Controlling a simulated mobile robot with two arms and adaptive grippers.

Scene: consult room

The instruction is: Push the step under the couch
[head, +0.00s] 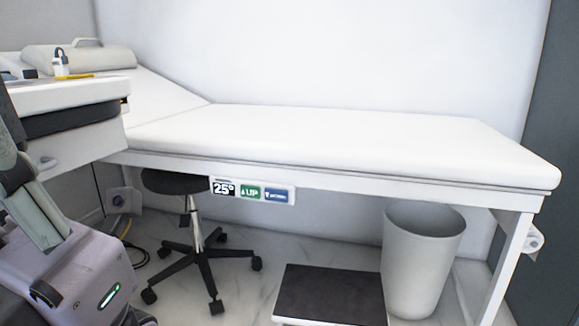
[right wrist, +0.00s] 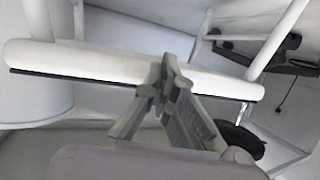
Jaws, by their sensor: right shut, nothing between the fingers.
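The couch (head: 340,138) has a long white padded top and stands against the wall. The step (head: 330,293), with a dark tread and white edge, is at the bottom of the head view, in front of the couch's lower space; its near part is cut off. In the right wrist view, a white bar with a dark strip along it looks like the step's edge (right wrist: 90,60). My right gripper (right wrist: 166,82) is shut and empty, its fingertips over that bar in the picture; I cannot tell whether they touch it. My left gripper is not in view.
A grey-white bin (head: 424,262) stands just right of the step, close to it. A wheeled stool (head: 192,240) stands to the left, partly under the couch. A couch leg (head: 508,265) is at the right. Floor shows between stool and step.

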